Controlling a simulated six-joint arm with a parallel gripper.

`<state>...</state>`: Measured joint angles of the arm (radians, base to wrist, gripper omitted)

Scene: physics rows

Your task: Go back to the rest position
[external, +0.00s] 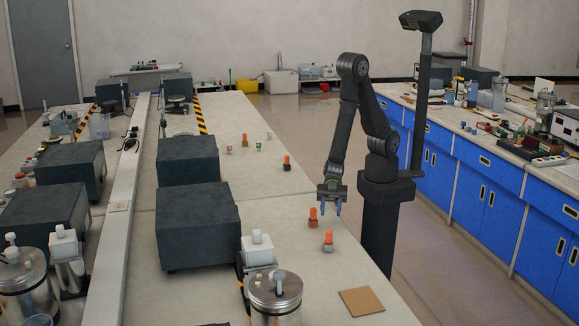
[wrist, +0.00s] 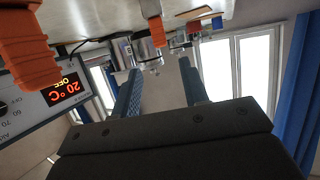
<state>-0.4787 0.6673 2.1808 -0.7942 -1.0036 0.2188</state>
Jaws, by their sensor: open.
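My gripper (external: 331,206) hangs pointing down over the right part of the long white table (external: 290,218). It is open, with a gap between its two fingers, and nothing shows between them. In the wrist view, the two blue-grey fingers (wrist: 160,92) stand apart. A small orange-topped piece (external: 313,218) stands just left of and in front of the gripper in the external view; I cannot tell whether they touch. Another orange-topped piece (external: 328,240) stands nearer the camera. My arm is bent at the elbow beside the table.
A brown square board (external: 361,301) lies near the table's front. Dark boxes (external: 198,230) and a steel canister (external: 274,297) stand to the left. More small pieces (external: 287,163) stand farther back. The wrist view shows a red display panel (wrist: 64,93) and a large orange object (wrist: 25,50).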

